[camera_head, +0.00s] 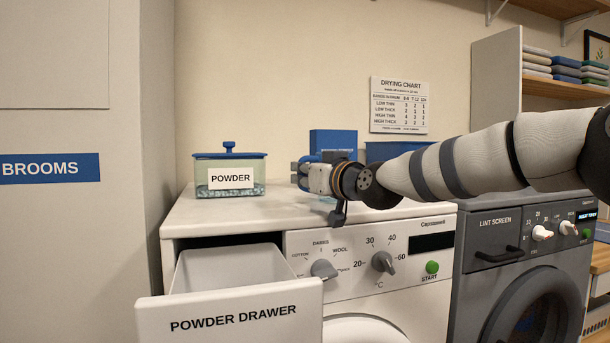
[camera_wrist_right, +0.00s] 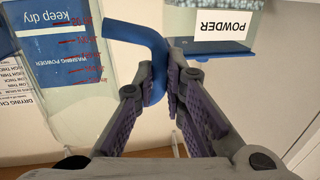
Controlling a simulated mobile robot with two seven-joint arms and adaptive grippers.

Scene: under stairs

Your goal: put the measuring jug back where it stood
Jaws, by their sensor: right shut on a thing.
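The measuring jug (camera_wrist_right: 84,78) is clear with red marks and a blue handle (camera_wrist_right: 150,48). It shows upside down at the left of the right wrist view. My right gripper (camera_wrist_right: 160,82) is shut on the handle, one finger on each side. In the head view my right gripper (camera_head: 310,175) is over the white washer's top, right of the powder box (camera_head: 231,174). There the jug is mostly hidden behind the gripper. I cannot tell whether its base touches the top. My left gripper is not in view.
The powder box has a blue lid and stands at the back left of the white washer top (camera_head: 200,215). A blue carton (camera_head: 333,141) stands behind my gripper. The powder drawer (camera_head: 232,315) is pulled open in front. A grey dryer (camera_head: 490,255) stands right.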

